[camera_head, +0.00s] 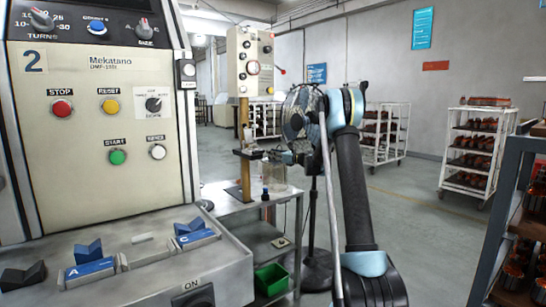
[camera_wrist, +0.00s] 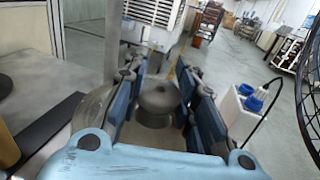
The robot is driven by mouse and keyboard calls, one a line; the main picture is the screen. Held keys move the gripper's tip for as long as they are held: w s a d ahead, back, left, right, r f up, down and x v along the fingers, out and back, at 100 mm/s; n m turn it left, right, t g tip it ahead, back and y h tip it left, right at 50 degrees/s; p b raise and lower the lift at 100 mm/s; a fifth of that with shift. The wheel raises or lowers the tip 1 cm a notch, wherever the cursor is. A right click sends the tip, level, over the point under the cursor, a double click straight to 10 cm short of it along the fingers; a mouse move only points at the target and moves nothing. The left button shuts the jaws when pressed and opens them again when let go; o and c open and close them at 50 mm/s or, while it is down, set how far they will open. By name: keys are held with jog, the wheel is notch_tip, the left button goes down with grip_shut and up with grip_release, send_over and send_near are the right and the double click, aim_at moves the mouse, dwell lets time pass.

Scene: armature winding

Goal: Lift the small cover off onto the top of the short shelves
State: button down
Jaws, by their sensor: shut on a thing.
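My gripper (camera_head: 268,155) is in the middle of the head view, beside the post of the control box. In the wrist view its blue fingers (camera_wrist: 160,85) stand apart on either side of a grey rounded piece with a small knob on top, which I take for the small cover (camera_wrist: 158,98). The fingers are shut on it; their exact contact is partly hidden. In the head view the held piece is too small and dark to make out. The short shelves, as I take them, are the dark rack (camera_head: 522,150) at the right edge, well apart from my gripper.
A winding machine (camera_head: 105,75) with buttons fills the left. A metal table (camera_head: 235,215) with a green bin (camera_head: 271,279) stands below my gripper. A fan (camera_head: 298,110) is close behind my arm. White racks (camera_head: 480,145) stand farther back; the floor between is clear.

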jog(key=shift+f, duration=0.25)
jog(key=c, duration=1.1)
grip_release()
